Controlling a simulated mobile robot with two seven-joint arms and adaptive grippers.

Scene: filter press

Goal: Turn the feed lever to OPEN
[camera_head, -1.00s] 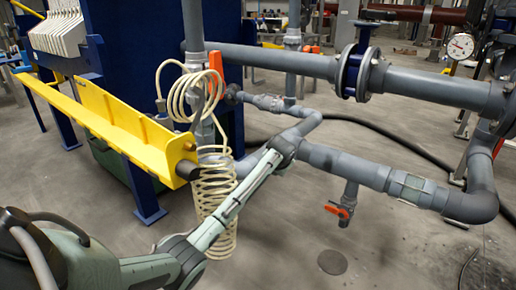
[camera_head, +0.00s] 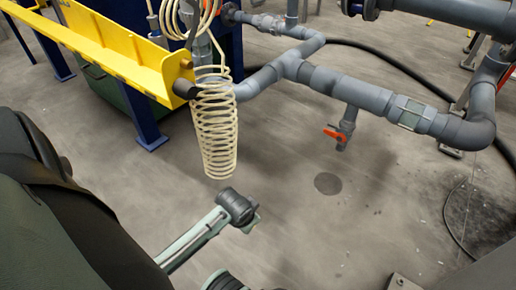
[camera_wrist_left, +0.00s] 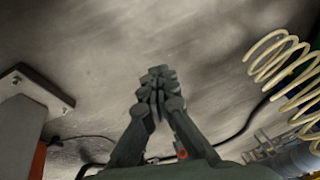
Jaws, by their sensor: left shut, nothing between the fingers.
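A small orange-red lever (camera_head: 335,134) sits on a short valve branch that hangs below the grey pipe in the head view. I cannot tell whether it is the feed lever. The larger red upright handle by the blue frame is outside the head view now. My left gripper (camera_wrist_left: 157,82) shows in the left wrist view, with its fingertips together and nothing between them, above bare floor. It touches no lever there. My right gripper is not in view.
A cream coiled hose (camera_head: 217,130) hangs beside the yellow trough (camera_head: 120,50); it also shows in the wrist view (camera_wrist_left: 285,70). Grey pipes (camera_head: 345,88) run across the upper right. A black hose (camera_head: 395,75) lies behind them. The floor at lower right is mostly clear.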

